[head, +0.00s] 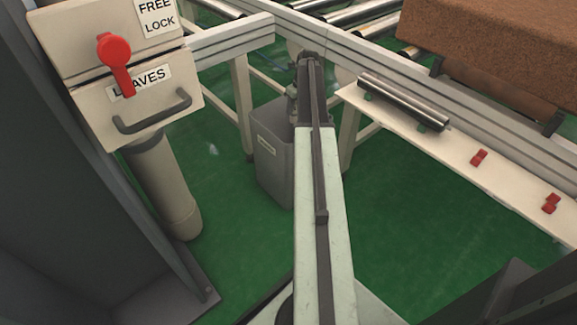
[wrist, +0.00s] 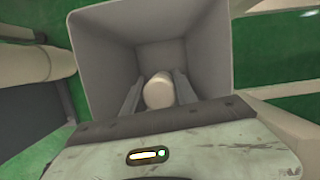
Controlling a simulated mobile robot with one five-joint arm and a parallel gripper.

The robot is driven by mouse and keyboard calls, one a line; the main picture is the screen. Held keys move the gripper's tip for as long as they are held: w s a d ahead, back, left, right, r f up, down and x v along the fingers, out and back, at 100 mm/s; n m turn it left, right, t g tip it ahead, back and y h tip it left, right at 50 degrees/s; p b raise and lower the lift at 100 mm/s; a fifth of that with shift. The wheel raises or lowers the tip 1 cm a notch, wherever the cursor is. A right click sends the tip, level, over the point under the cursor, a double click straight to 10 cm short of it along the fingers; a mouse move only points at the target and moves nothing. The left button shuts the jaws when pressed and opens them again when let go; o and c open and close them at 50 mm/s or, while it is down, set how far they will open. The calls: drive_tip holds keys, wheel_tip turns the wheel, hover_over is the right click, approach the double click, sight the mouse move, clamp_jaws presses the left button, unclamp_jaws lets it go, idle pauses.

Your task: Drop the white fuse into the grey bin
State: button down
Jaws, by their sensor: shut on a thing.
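The white fuse (wrist: 158,90) is a pale, rounded piece between the two dark fingers of my gripper (wrist: 158,94) in the wrist view. My gripper is shut on it. Behind the fuse, the open mouth of the grey bin (wrist: 95,60) fills the middle of the wrist view, with its inner walls and floor showing. The fuse lies in line with the bin's opening; its exact height over the floor of the bin is hard to tell. In the head view the bin (head: 272,165) stands on the green floor, partly hidden by my arm. The fuse is hidden there.
A cream box (head: 150,85) with a red lever (head: 115,62) and a handle stands on a post at the left. A roller conveyor frame (head: 400,70) runs behind. At the right, a white shelf (head: 440,145) holds a metal roller (head: 403,100) and red pieces (head: 479,157).

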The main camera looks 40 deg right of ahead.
drive_tip(key=shift+f, duration=0.6)
drive_tip(key=shift+r, duration=0.1)
drive_tip(key=c, duration=0.9)
unclamp_jaws()
drive_tip(key=p+v, duration=0.7)
drive_tip(key=v, duration=0.1)
drive_tip(key=shift+p, duration=0.35)
